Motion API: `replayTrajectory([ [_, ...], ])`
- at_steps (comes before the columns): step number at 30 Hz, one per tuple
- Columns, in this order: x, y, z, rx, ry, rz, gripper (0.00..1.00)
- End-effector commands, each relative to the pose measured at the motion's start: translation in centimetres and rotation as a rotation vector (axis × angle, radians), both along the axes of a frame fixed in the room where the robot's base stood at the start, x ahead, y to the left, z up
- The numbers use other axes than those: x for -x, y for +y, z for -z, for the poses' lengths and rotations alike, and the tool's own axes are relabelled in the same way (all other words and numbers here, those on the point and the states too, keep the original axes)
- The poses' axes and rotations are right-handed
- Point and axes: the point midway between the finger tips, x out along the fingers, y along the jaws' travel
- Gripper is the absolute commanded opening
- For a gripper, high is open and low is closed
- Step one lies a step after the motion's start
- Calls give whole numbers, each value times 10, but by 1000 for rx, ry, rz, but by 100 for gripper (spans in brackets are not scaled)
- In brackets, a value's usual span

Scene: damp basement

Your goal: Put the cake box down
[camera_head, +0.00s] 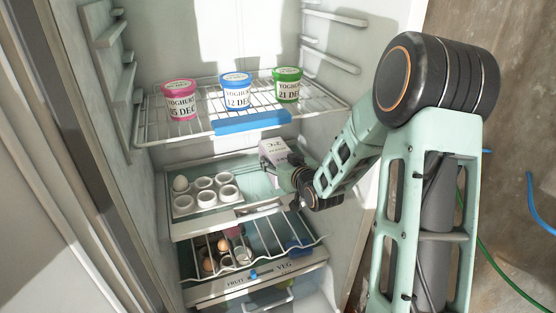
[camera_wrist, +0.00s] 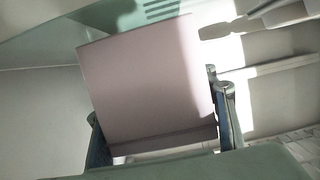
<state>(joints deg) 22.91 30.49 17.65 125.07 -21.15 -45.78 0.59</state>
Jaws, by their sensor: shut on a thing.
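The cake box (camera_head: 273,149) is a small pale pink box inside the open fridge, at the right part of the middle glass shelf (camera_head: 250,183). In the wrist view the box (camera_wrist: 145,80) fills the middle and looks tilted in the picture. My gripper (camera_head: 284,168) reaches in from the right; in the wrist view my gripper (camera_wrist: 160,130) is shut on the box, one finger on each side. I cannot tell whether the box's underside touches the shelf. Its lower part is partly hidden by my gripper in the head view.
A white egg tray (camera_head: 207,203) with an egg stands left on the same shelf. Pink (camera_head: 179,99), blue (camera_head: 236,89) and green (camera_head: 288,85) yoghurt tubs stand on the wire shelf above. A wire rack (camera_head: 262,242) with eggs and jars lies below. The fridge's right wall is close to my arm.

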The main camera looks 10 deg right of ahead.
Motion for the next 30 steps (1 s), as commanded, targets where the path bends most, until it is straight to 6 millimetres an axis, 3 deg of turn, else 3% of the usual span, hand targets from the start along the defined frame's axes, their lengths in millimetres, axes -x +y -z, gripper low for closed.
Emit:
replayTrajectory([
  [13, -1, 0, 8, 0, -4, 0, 7],
  [14, -1, 0, 8, 0, -4, 0, 54],
  [15, -1, 0, 7, 0, -4, 0, 58],
  [19, 0, 0, 7, 0, -3, 0, 73],
  [30, 4, -1, 8, 0, 2, 0, 73],
])
